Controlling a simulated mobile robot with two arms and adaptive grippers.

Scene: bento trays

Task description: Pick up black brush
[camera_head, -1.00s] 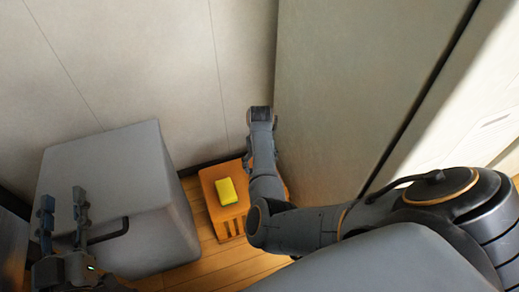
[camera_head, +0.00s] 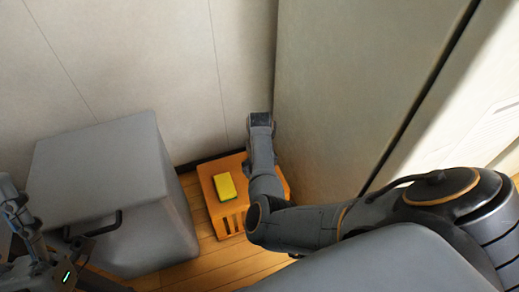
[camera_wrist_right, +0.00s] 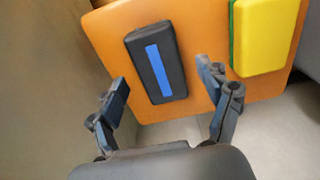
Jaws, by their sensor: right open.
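The black brush (camera_wrist_right: 178,75), a dark block with a blue strip, lies on an orange wooden surface in the right wrist view. My right gripper (camera_wrist_right: 164,84) is open, with one finger on each side of the brush's near part in that view. I cannot tell how high the fingers are above it, and nothing is held. In the head view my right arm hides the brush. My left gripper (camera_head: 22,222) is at the lower left edge, partly cut off and beside a grey box; its opening is unclear.
A yellow and green sponge (camera_head: 225,187) lies on the orange stool (camera_head: 205,170), left of my right arm; it also shows in the right wrist view (camera_wrist_right: 262,35). The grey box (camera_head: 100,165) stands left of the stool. A tall pale cabinet (camera_head: 350,70) rises close on the right.

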